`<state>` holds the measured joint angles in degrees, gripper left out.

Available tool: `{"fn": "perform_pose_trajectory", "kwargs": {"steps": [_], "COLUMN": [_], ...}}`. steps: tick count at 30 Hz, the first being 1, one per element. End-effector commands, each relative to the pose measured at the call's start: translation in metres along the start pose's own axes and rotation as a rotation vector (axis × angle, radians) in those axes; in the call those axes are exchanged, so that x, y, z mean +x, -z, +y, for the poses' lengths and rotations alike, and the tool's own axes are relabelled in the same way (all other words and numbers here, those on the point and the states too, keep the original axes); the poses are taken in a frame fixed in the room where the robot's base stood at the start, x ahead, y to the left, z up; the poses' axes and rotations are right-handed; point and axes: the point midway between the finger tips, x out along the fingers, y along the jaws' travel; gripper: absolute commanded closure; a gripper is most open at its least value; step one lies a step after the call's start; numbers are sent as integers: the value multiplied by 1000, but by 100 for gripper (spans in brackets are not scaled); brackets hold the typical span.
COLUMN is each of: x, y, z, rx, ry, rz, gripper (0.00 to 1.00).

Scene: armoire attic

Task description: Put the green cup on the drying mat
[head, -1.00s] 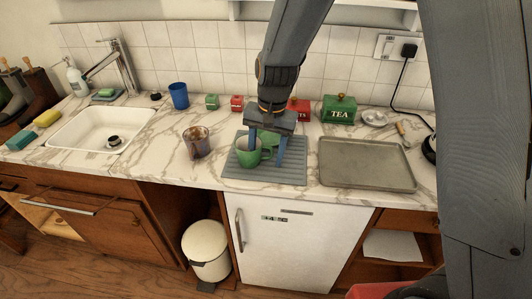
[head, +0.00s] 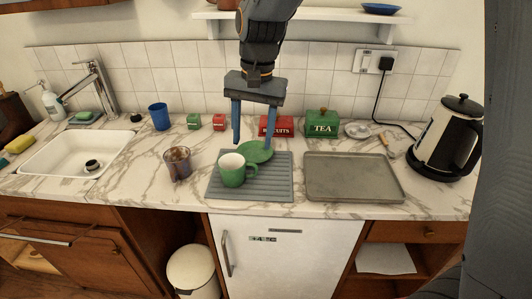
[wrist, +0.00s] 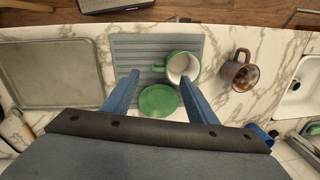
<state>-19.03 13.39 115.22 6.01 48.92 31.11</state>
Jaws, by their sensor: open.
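The green cup (head: 233,174) stands upright on the grey drying mat (head: 275,186), on its left half, with its handle to the right. In the wrist view the cup (wrist: 183,66) shows its pale inside, and the mat (wrist: 130,45) lies under it. A green saucer (head: 258,151) lies at the back of the mat, behind the cup. My gripper (head: 253,142) is open and empty, above and behind the cup. In the wrist view its blue fingers (wrist: 160,88) are spread, apart from the cup.
A brown glass mug (head: 177,163) stands left of the mat. A grey tray (head: 352,178) lies to its right. The red biscuits tin (head: 275,126) and green tea tin (head: 321,123) stand behind. A kettle (head: 447,137) is at the right, a blue cup (head: 159,117) at back left.

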Motion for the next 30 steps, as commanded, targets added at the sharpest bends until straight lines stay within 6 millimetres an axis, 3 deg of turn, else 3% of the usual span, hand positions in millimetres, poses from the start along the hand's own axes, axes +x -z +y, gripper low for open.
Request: {"fn": "perform_pose_trajectory", "kwargs": {"steps": [5,8,10,15,18,22,30], "x": [2,14,26,54,65,71,72], "y": [-1,-6,-15,-53,-73,-86,-86], "z": [11,51,90,176,206,222,222], "rx": [-8,-40,-81,-197,-249,-284,-289], "ry": [-4,-17,-30,-63,-75,-82,-83], "rz": [3,15,28,51,58,62,62], "gripper": [47,47,47,47,47,47,47]}}
